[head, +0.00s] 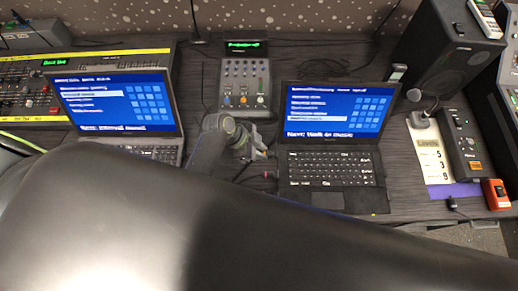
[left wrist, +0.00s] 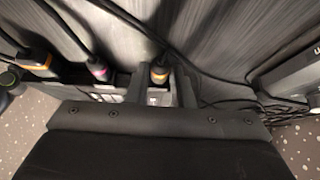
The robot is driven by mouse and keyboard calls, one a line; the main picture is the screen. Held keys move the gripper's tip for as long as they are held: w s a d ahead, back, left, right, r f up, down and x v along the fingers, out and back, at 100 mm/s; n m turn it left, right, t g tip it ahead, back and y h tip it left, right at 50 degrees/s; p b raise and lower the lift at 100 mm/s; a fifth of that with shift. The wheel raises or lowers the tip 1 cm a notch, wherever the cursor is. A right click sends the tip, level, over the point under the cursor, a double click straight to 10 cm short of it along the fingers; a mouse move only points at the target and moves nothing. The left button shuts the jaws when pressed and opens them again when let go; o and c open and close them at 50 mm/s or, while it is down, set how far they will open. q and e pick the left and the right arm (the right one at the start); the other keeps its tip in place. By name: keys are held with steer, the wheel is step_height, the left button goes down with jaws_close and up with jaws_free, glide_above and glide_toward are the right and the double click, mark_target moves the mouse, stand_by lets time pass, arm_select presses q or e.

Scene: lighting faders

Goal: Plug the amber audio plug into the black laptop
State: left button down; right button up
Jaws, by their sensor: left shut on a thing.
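The black laptop (head: 330,165) stands open with a blue screen, right of centre in the head view. My left gripper (head: 260,150) is beside its left edge. In the left wrist view, my left gripper (left wrist: 160,88) is shut on the amber audio plug (left wrist: 160,73), a dark plug with an amber band, its cable running up and away. Pale sockets (left wrist: 105,96) show at the edge near the fingertips. I cannot tell whether the plug's tip is inside a socket. My right gripper is not in view.
A magenta-banded plug (left wrist: 97,69) and an orange-banded plug (left wrist: 42,68) sit left of my fingers in the wrist view. A second laptop (head: 115,100) stands at left, a small mixer (head: 243,85) behind. Cables lie close by. A speaker (head: 447,50) stands at right.

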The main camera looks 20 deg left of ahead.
arm_select(q)
steer(key=shift+w+d, duration=0.1)
steer(key=shift+d, duration=0.25)
stand_by(1.1)
steer(key=c, duration=1.2)
jaws_free()
steer(key=shift+d, duration=0.15)
steer(key=shift+a+r, duration=0.1)
steer(key=shift+a, duration=0.1)
steer(key=shift+a+r, duration=0.15)
steer(key=shift+r, duration=0.05)
steer(key=v, duration=1.6)
steer(key=shift+a+r+b, duration=0.1)
steer(key=shift+r+b, duration=0.2)
steer(key=shift+b, duration=0.05)
steer(key=shift+r, duration=0.1)
